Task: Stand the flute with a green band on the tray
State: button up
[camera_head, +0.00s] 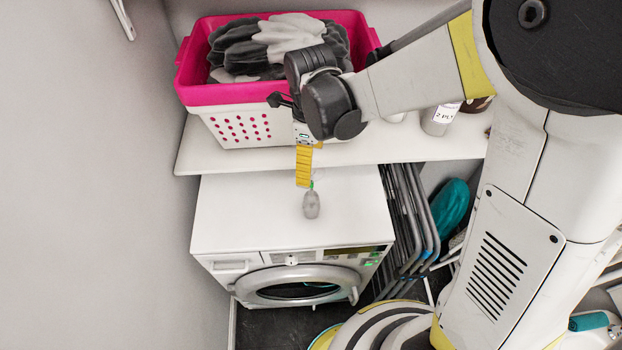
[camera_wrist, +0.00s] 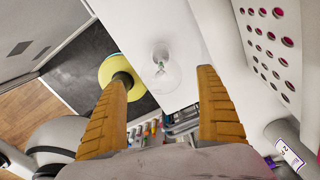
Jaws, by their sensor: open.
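The flute (camera_head: 311,204) is a clear greyish glass with a small green band by its stem. It is over the white top of the machine, near the front edge; I cannot tell whether it lies or stands inverted. In the wrist view the flute (camera_wrist: 164,76) shows beyond and between my fingertips, its green mark near the middle. My gripper (camera_head: 303,184) has yellow fingers pointing down, just above the flute in the picture. In the wrist view my gripper (camera_wrist: 162,76) is open, with nothing held. I see no tray in either view.
A pink and white basket (camera_head: 235,130) with grey cloth stands on the white shelf (camera_head: 210,160) behind. Bottles (camera_head: 438,119) stand on the shelf at right. Folded racks (camera_head: 408,215) lean beside the machine (camera_head: 235,225). A grey wall bounds the left.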

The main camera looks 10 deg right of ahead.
notch_tip(320, 180, down, 4)
jog(key=shift+d+b, duration=0.15)
jog(key=shift+b, duration=0.2)
jog(key=c, duration=1.5)
jog(key=shift+r, duration=0.1)
